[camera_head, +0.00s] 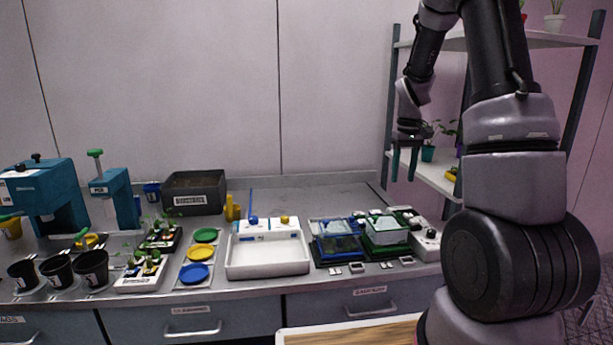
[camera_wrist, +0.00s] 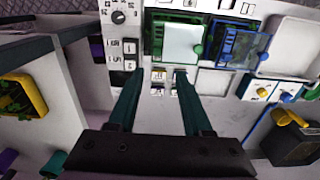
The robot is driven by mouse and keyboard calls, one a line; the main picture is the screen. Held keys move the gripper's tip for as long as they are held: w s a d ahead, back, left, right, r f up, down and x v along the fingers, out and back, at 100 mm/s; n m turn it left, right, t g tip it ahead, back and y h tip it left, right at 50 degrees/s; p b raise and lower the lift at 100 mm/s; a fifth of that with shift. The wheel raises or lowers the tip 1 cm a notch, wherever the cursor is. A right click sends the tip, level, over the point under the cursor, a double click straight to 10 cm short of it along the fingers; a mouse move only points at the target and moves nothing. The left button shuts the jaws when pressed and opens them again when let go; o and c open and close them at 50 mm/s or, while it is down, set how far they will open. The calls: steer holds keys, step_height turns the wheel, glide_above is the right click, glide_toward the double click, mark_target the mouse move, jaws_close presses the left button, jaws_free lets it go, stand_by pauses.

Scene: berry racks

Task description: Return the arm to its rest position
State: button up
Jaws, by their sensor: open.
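My gripper (camera_head: 404,162) hangs at the right, with its two dark green fingers pointing down and apart. It is open and empty, above and in front of the right end of the bench, near the shelf. In the wrist view my gripper (camera_wrist: 157,75) shows both fingers spread, with nothing between them. Beyond the fingertips lie a green-framed box (camera_wrist: 182,42) with a pale lid and a blue-framed box (camera_wrist: 240,48). My arm rises from the lower right and bends down to the gripper.
The bench holds a white tray (camera_head: 267,268), a blue box (camera_head: 338,246), a green box (camera_head: 385,233), coloured discs (camera_head: 200,253), black pots (camera_head: 57,271) and a dark bin (camera_head: 194,193). A shelf rack (camera_head: 425,172) with plants stands at right. A wooden surface (camera_head: 350,334) is at the front.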

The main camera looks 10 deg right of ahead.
steer(key=s+a+r+m+t+y, duration=0.1)
steer(key=s+a+r+t, duration=0.2)
steer(key=r, duration=0.4)
steer(key=s+a+r+m, duration=0.1)
steer(key=s+a+r, duration=0.3)
steer(key=s+r, duration=0.25)
steer(key=s+a+r+m+t, duration=0.1)
steer(key=s+a+r+t, duration=0.1)
steer(key=s, duration=0.5)
steer(key=s+a+r+m+t+y, duration=0.1)
steer(key=s+a+r+t, duration=0.1)
steer(key=s+a+r, duration=0.2)
steer(key=s, duration=0.3)
steer(key=shift+r, duration=0.4)
